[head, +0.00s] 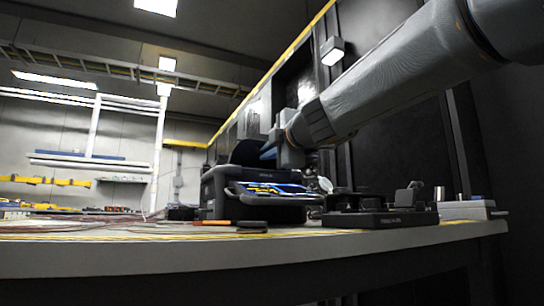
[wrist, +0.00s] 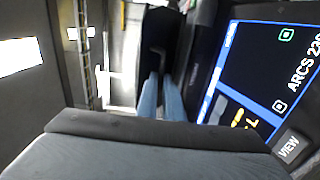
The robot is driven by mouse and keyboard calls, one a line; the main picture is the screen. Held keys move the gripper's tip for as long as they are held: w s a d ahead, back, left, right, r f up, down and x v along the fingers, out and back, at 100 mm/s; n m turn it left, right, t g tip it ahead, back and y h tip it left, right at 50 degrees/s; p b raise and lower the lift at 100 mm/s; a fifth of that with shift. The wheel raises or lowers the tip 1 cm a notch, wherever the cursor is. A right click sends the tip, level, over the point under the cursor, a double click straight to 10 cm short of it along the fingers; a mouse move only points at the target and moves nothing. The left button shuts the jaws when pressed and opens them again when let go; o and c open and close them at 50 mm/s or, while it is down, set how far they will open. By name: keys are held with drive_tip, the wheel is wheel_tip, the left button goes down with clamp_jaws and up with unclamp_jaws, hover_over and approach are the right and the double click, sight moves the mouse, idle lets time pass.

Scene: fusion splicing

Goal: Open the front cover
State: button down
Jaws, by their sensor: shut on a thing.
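The fusion splicer (head: 212,190) is a dark box on the workbench, with its lit screen (head: 270,189) on the near side. Its dark cover (head: 246,151) stands raised above the top of the body in the head view. My gripper (head: 268,153) reaches in from the right, its blue fingers at the cover. In the wrist view the blue fingers of my gripper (wrist: 160,82) are close together on the dark cover (wrist: 158,35). The exact contact is partly hidden. The screen (wrist: 265,75) lies to the right there.
A black fixture (head: 380,218) stands right of the splicer on the workbench (head: 150,258). Orange-handled tools (head: 240,223) lie in front, and thin cables (head: 110,222) to the left. A grey box with small metal cylinders (head: 465,208) is at the far right.

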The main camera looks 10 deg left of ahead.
drive_tip(key=shift+s+a, duration=0.1)
drive_tip(key=shift+a, duration=0.1)
drive_tip(key=c, duration=1.9)
unclamp_jaws()
drive_tip(key=shift+r, duration=0.1)
drive_tip(key=v, duration=0.7)
drive_tip(key=shift+s+d+f, duration=0.2)
drive_tip(key=shift+s+d, duration=0.05)
drive_tip(key=shift+d, duration=0.05)
